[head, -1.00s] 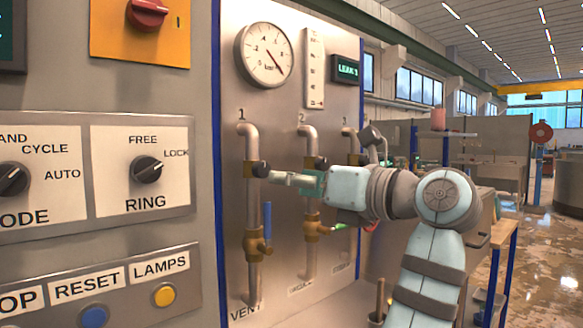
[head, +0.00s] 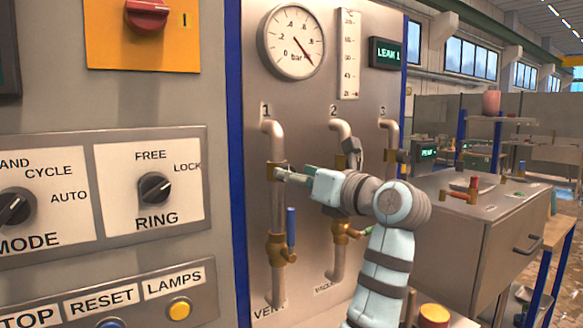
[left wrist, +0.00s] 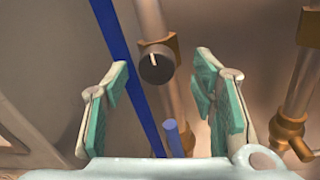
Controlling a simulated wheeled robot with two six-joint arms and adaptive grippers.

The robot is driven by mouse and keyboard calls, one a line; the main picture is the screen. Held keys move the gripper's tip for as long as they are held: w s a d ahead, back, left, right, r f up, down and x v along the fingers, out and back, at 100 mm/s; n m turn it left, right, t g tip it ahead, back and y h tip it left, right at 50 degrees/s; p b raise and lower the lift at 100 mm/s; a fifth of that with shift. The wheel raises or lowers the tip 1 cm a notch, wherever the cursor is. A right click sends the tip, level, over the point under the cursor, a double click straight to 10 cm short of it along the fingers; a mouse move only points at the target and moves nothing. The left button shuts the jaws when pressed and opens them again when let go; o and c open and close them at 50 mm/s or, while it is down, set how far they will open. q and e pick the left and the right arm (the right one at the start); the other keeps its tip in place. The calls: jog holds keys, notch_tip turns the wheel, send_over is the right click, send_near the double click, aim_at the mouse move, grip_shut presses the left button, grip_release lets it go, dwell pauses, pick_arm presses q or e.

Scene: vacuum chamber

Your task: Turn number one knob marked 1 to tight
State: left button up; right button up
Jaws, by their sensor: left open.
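The panel has pipes labelled 1, 2 and 3. In the left wrist view the knob (left wrist: 155,65) on pipe 1 is round and black, with a short pale mark near its upper edge. My left gripper (left wrist: 162,82) is open, with green-padded fingers either side of the knob's line and nothing between them. The knob lies beyond the gap, not visibly touched. My right gripper is not in view.
A blue lever handle (head: 291,226) stands on the brass valve (head: 280,250) below. Pipe 2 (head: 338,130) is close on the right. A pressure gauge (head: 292,41) and a "LEAK 1" display (head: 387,53) are above. A control cabinet with a RING knob (head: 155,188) stands at left.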

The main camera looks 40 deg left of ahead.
pick_arm(q)
jog(key=shift+x, duration=1.25)
jog(key=shift+s+r, duration=0.1)
jog(key=shift+s, duration=0.1)
jog(key=shift+c, duration=0.7)
jog(key=c, duration=1)
